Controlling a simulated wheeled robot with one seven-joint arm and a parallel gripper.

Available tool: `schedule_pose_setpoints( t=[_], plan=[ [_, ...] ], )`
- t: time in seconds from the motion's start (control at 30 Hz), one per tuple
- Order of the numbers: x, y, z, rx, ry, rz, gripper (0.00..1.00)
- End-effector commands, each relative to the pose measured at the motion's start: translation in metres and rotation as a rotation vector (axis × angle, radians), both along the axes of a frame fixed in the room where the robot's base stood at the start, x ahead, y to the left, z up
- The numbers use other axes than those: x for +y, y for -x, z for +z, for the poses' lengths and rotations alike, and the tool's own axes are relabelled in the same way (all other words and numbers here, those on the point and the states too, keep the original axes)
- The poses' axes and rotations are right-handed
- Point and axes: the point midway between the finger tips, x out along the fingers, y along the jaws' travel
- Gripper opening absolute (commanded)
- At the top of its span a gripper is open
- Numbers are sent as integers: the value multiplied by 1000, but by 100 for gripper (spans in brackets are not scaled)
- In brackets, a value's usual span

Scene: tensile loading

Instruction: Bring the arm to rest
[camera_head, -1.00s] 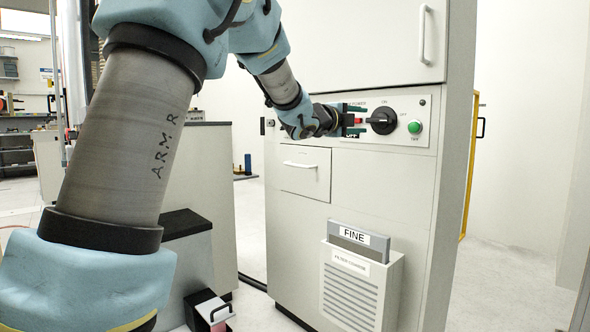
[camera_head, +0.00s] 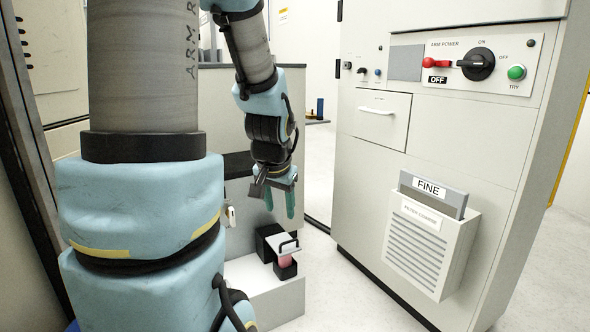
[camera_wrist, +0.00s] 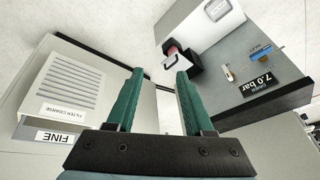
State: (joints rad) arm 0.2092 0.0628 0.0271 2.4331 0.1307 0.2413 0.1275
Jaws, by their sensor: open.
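My gripper (camera_head: 279,210) hangs down at the end of my folded arm, left of the cabinet. Its two green fingers are open with nothing between them. In the wrist view the gripper (camera_wrist: 160,74) also shows apart fingers over floor and cabinet edges. My arm (camera_head: 262,100) runs down from the top of the head view; part of its upper length is out of frame. The gripper is well clear of the panel.
The cabinet carries a filter box (camera_head: 428,250) with a FINE plate (camera_head: 430,190). A low grey block (camera_head: 265,295) with a black-and-pink fixture (camera_head: 284,262) stands below my gripper. A 7.0 bar display (camera_wrist: 259,84) shows in the wrist view. Floor is clear between block and cabinet.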

Motion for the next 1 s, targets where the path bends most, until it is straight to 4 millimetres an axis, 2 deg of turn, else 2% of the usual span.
schedule_pose_setpoints(
  t=[0.03, 0.23, 0.3, 0.57, 1.0],
  plan=[
    [10, 20, -9, 57, 13, 68, 52],
    [34, 97, -34, 279, 68, 327, 52],
    [32, 96, -11, 280, 69, 328, 52],
    [32, 95, 46, 277, 67, 322, 52],
    [32, 94, 182, 275, 66, 319, 52]
  ],
)
